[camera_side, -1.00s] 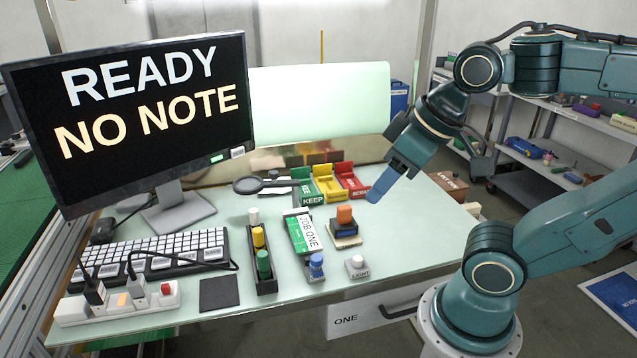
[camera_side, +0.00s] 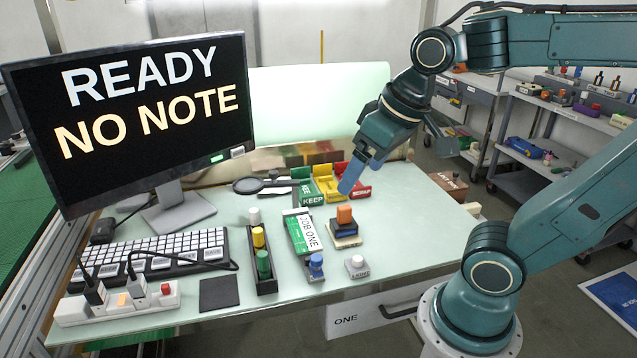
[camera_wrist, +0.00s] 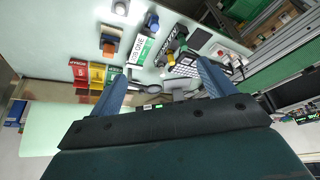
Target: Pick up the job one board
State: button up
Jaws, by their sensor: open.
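The job one board (camera_side: 299,236) is a green board with a white label reading JOB ONE. It lies near the middle of the pale bench, and in the wrist view the board (camera_wrist: 141,49) shows beyond my fingers. My gripper (camera_side: 350,188) is above the bench, behind and to the right of the board, apart from it. In the wrist view my gripper (camera_wrist: 165,85) has its two blue fingers spread wide with nothing between them.
A block with an orange top (camera_side: 344,215) stands right of the board. A blue knob (camera_side: 316,266) is at its front end. A rack of coloured pegs (camera_side: 263,262) stands to the left. Green, yellow and red trays (camera_side: 328,184) lie behind. A monitor (camera_side: 140,120) stands left.

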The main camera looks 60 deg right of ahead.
jog(key=w+d+f+m+g, duration=0.1)
jog(key=w+d+f+m, duration=0.1)
jog(key=w, duration=0.4)
jog(key=w+d+f+m+g, duration=0.2)
jog(key=w+d, duration=0.1)
jog(key=w, duration=0.2)
jog(key=m+g, duration=0.2)
jog(key=m, duration=0.2)
send_over(303, 233)
notch_tip(303, 233, down, 8)
jog(key=shift+d+f, duration=0.2)
jog(key=shift+f, duration=0.1)
jog(key=shift+f, duration=4.2)
jog(key=shift+a+f, duration=0.15)
jog(key=shift+f, duration=2.45)
jog(key=shift+c, duration=0.4)
jog(key=c, duration=1)
